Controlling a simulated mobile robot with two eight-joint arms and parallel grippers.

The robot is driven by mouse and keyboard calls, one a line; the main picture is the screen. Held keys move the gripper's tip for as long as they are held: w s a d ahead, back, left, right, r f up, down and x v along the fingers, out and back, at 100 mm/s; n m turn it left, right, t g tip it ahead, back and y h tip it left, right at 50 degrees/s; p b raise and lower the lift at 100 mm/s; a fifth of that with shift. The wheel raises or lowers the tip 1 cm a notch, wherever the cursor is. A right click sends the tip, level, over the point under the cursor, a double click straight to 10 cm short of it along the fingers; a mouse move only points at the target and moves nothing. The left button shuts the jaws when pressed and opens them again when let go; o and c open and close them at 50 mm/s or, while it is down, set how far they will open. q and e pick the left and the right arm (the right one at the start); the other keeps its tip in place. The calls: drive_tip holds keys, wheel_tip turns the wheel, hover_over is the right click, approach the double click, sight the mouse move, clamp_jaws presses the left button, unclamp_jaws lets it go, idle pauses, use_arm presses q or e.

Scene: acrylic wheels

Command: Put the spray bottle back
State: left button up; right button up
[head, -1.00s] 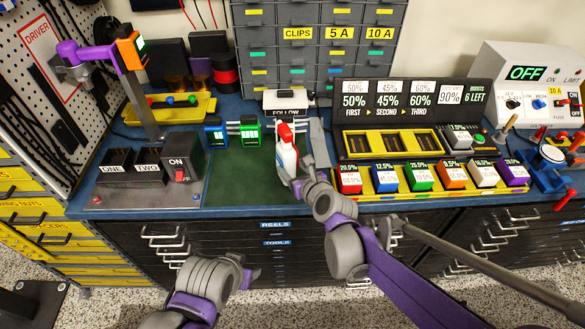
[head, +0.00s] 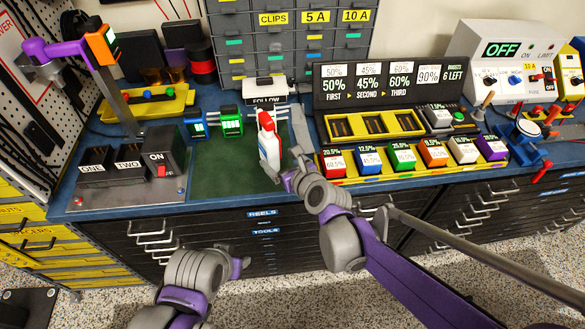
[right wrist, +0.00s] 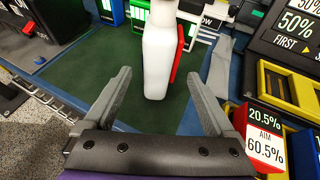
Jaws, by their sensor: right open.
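The spray bottle (head: 270,150), white with a red trigger top, stands upright on the green mat (head: 225,176) near its right side. It also shows in the right wrist view (right wrist: 160,55), ahead of the fingers, its top cut off by the frame. My right gripper (right wrist: 158,100) is open, a finger on each side of the view with the bottle beyond and between them, not gripped. In the head view the right gripper is just right of the bottle. My left arm is at the bottom of the head view; its hand (head: 238,266) is in front of the drawers, its fingers unclear.
Blue and green devices (head: 231,121) stand at the mat's back edge. A yellow tray (head: 335,178) of coloured labelled blocks lies to the right. A black switch box (head: 161,158) stands left. The mat's left and middle are clear.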

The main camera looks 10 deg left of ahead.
drive_tip(key=v, duration=0.9)
drive_tip(key=shift+s, duration=0.1)
drive_tip(key=s+d+f+n+g+h, duration=0.2)
drive_tip(key=s+d+f+n+h, duration=0.2)
drive_tip(key=s+d+n, duration=0.5)
drive_tip(key=s+d+f+n+g+h, duration=0.3)
drive_tip(key=s+d+f+n, duration=0.3)
drive_tip(key=d+n, duration=0.9)
drive_tip(key=s+n+h, duration=0.1)
drive_tip(key=s+n, duration=0.2)
drive_tip(key=n, duration=0.1)
drive_tip(key=shift+s, duration=0.2)
drive_tip(key=shift+r, duration=0.1)
